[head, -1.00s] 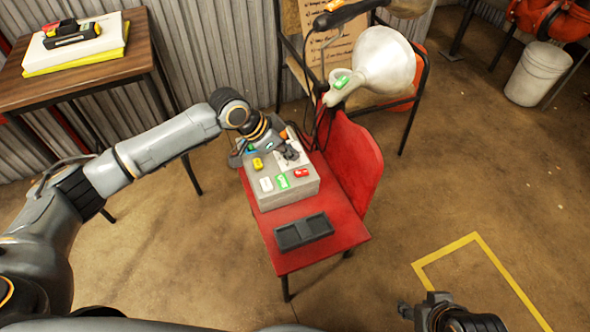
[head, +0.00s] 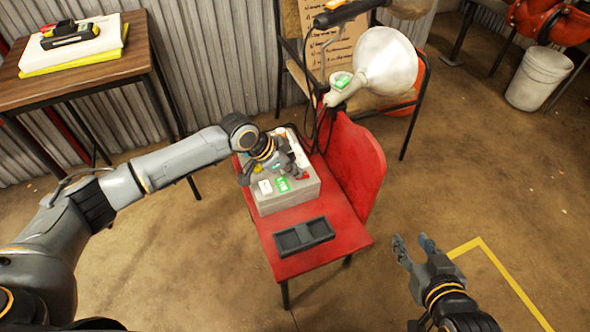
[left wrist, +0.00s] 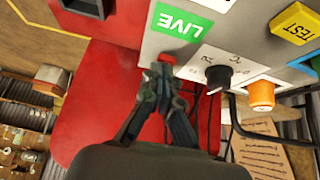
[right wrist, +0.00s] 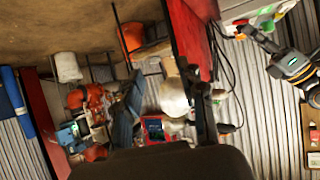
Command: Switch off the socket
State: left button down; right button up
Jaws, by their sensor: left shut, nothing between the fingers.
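A grey box (head: 285,200) sits on a red chair (head: 345,215). Its top carries a green LIVE label (left wrist: 182,22), which also shows in the head view (head: 282,184). A red switch-like part (left wrist: 168,56) is beside the label, partly hidden by my left gripper (left wrist: 163,76). That gripper is shut and empty, with its tips at or just over the red part; contact cannot be told. In the head view my left gripper (head: 299,172) is over the box's right side. My right gripper (head: 412,242) is open and empty, right of the chair.
A work lamp (head: 385,62) stands behind.

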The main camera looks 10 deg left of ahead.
pick_arm(q)
jog(key=shift+s+a+f, duration=0.1)
jog(key=shift+f, duration=0.2)
jog(key=shift+s+a+f+t+h, duration=0.1)
jog(key=shift+s+f+t+h, duration=0.05)
jog(key=shift+f+t+h, duration=0.2)
jog(key=shift+r, duration=0.3)
pick_arm(e)
jog(key=shift+w+a+r+t, duration=0.2)
jog(key=shift+w+r+t, duration=0.25)
jog(key=shift+r, duration=0.15)
jog(key=shift+f, duration=0.1)
pick_arm(q)
jog(key=shift+w+d+r, duration=0.3)
jog(key=shift+w+d, duration=0.25)
jog(key=shift+d, duration=0.1)
pick_arm(e)
jog(key=shift+s+d+f+g, duration=0.3)
jog(key=shift+s+f+g, duration=0.25)
jog(key=shift+s+f, duration=0.1)
jog(key=shift+s+d+f+g, duration=0.25)
jog(key=shift+s+f+g, duration=0.25)
jog(key=shift+f, duration=0.1)
pick_arm(q)
jog(key=shift+p, duration=0.3)
pick_arm(e)
jog(key=shift+s, duration=0.1)
